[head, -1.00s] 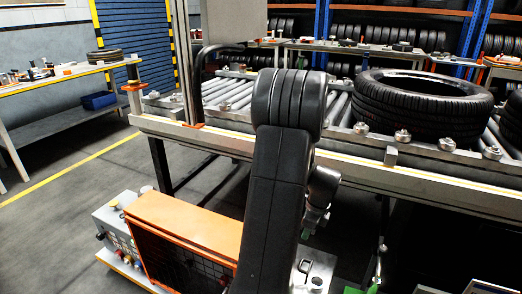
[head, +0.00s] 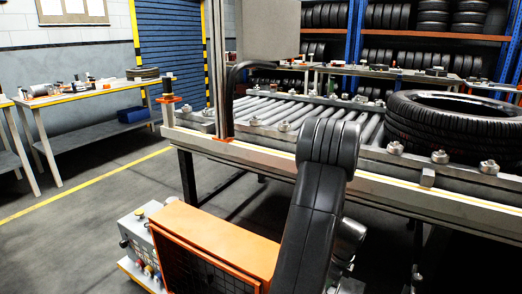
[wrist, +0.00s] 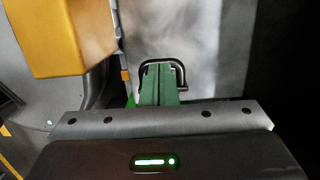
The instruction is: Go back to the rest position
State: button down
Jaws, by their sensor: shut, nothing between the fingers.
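In the wrist view my gripper (wrist: 160,80) shows as two green fingers pressed together with nothing between them. They point away from the wrist over a pale grey surface. A black handle-like loop shows around the fingertips; I cannot tell whether it touches them. In the head view my arm stands in front of the conveyor, bent at a black joint near the middle. My gripper is hidden from the head camera.
The roller conveyor (head: 300,151) runs behind my arm, with a black tyre (head: 455,128) on its right part. A workbench (head: 95,92) with small parts stands at the left. Tyre racks (head: 405,38) fill the back. The floor (head: 80,225) at left is clear.

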jog(key=shift+w+a+f, duration=0.15)
jog(key=shift+a+f, duration=0.15)
jog(key=shift+f, duration=0.25)
jog(key=shift+r, duration=0.1)
